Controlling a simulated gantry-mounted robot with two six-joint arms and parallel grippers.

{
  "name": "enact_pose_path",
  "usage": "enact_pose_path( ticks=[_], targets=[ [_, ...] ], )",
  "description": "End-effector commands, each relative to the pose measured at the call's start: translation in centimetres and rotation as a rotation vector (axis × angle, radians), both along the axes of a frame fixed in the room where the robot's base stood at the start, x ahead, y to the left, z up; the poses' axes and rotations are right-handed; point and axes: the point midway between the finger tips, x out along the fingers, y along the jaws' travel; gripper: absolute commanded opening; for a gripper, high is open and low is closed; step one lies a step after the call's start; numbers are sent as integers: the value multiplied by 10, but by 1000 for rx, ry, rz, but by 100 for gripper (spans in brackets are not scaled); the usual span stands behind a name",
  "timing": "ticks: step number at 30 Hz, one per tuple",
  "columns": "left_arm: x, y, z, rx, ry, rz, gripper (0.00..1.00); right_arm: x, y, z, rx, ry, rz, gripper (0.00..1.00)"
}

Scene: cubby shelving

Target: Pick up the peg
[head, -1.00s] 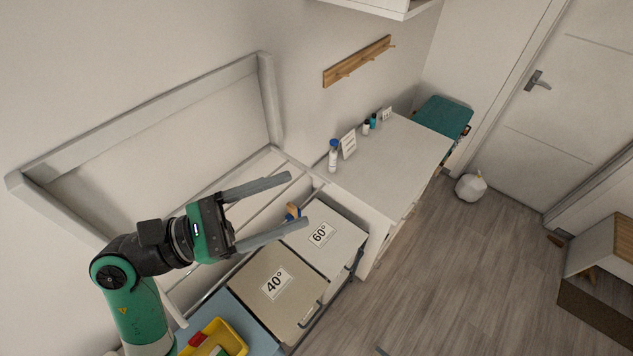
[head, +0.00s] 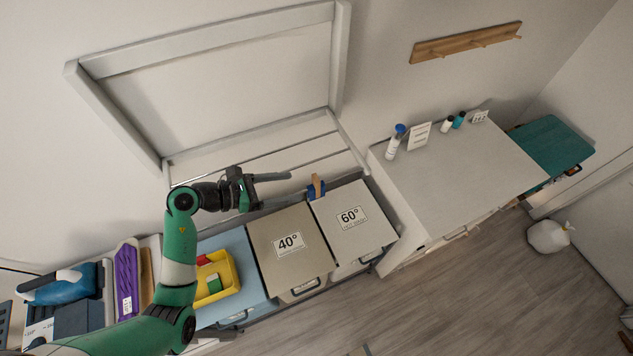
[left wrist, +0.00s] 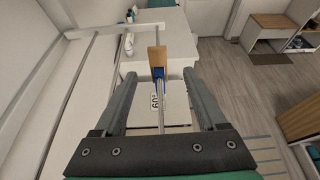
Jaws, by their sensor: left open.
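The peg (head: 317,185) is a small wooden and blue clip at the back of the 60° lid, near the drying rack's rails. In the left wrist view the peg (left wrist: 157,62) stands upright on a thin rail, straight ahead. My left gripper (head: 299,184) is open, its fingers pointing right with the tips close to the peg. In the left wrist view the peg appears centred between the open fingers (left wrist: 159,78), around or just beyond the tips; I cannot tell if they touch it. My right gripper is out of view.
Below are the 60° lid (head: 362,232), the 40° lid (head: 268,258) and a yellow tray (head: 229,292). A wall frame (head: 339,60) rises behind. A white cabinet (head: 450,190) with bottles stands to the right. Open floor lies in front.

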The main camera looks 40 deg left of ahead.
Motion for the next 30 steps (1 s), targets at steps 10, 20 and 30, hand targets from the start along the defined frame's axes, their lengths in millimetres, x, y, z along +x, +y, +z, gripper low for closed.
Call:
enact_pose_path(
  ticks=[10,20,30],
  targets=[
    [30,-13,-12,2,-2,-1,74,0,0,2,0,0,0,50],
    [73,-27,-26,1,-1,-4,74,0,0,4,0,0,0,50],
    [77,-28,-28,1,-2,-1,61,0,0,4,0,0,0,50]
  ],
)
